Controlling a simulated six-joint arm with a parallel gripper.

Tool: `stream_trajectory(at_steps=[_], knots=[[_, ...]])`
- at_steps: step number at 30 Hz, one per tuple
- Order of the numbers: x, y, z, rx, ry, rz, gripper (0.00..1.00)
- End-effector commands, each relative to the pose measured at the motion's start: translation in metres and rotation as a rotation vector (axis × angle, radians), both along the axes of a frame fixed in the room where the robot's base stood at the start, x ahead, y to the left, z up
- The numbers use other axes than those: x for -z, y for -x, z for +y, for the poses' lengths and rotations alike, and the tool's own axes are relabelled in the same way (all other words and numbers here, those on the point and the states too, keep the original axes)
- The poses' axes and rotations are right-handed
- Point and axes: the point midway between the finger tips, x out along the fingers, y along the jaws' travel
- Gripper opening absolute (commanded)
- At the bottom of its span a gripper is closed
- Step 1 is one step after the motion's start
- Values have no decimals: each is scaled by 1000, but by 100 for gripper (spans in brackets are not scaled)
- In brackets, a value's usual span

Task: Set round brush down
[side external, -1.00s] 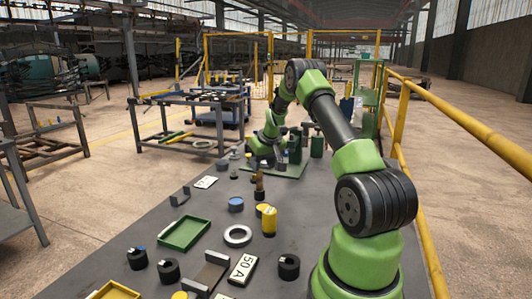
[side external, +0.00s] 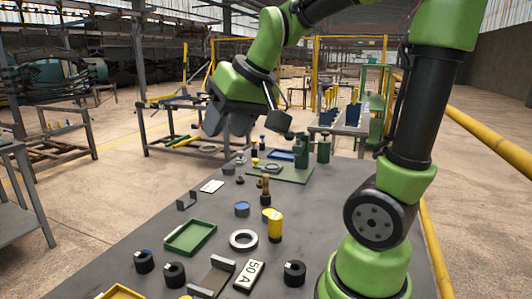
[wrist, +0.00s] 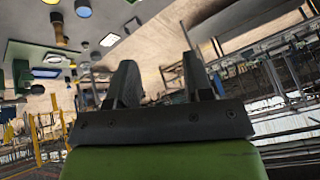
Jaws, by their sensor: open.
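My gripper (side external: 247,124) is raised above the bench, tilted, with its two dark fingers apart and nothing between them. In the wrist view the open fingers (wrist: 160,68) are also empty. A brown, upright, handle-like piece (side external: 265,188) stands on the bench left of the yellow cylinder's top. A slim dark upright piece (side external: 262,143) stands near the far green mat (side external: 288,175), below the gripper in the picture. I cannot tell which of these small pieces is the round brush.
On the bench are a yellow cylinder (side external: 275,229), a white ring (side external: 244,232), a green tray (side external: 168,243) and several dark rings. Green bottles (side external: 301,151) and a blue tray (side external: 280,155) sit at the far end. A yellow rail (side external: 490,142) runs along the right.

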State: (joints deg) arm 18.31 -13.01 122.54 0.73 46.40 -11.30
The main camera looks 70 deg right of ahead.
Motion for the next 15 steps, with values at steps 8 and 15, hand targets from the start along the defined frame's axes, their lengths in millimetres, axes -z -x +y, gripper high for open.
stream_trajectory(at_steps=[8,15], knots=[[3,83,74,-127,-100,-67,47],[11,103,84,-150,-131,-74,47]])
